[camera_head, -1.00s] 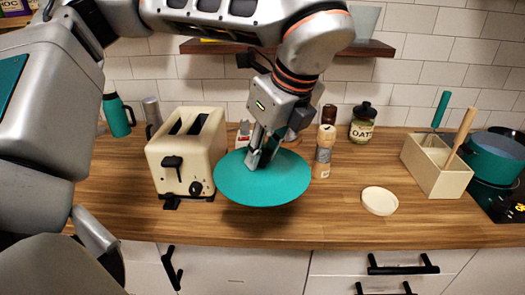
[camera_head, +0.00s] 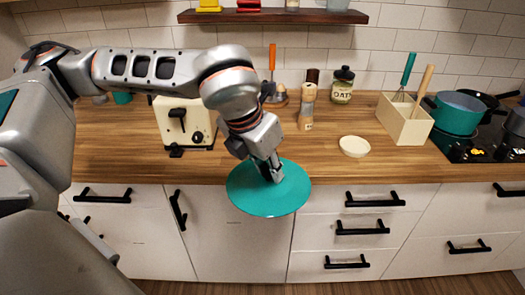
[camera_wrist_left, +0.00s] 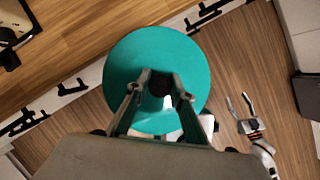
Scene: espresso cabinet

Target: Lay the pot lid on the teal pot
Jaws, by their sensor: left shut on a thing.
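The pot lid is a round teal disc (camera_head: 265,201) held roughly flat in front of the counter's front edge in the head view. My left gripper (camera_head: 272,172) is above its middle and shut on its dark knob. In the left wrist view the lid (camera_wrist_left: 190,60) lies under the fingers, with the knob (camera_wrist_left: 160,84) between the fingertips of the left gripper (camera_wrist_left: 162,95). The teal pot (camera_head: 457,116) stands on the stove at the far right, its top open. My right gripper (camera_wrist_left: 246,112) shows in the left wrist view with its two fingers apart.
A cream utensil box (camera_head: 408,124) stands left of the pot, with tall handles sticking up. A small cream dish (camera_head: 354,146), a wooden mill (camera_head: 307,106), an oats jar (camera_head: 343,84) and a toaster (camera_head: 181,123) are on the counter. Drawer handles (camera_head: 375,199) protrude below.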

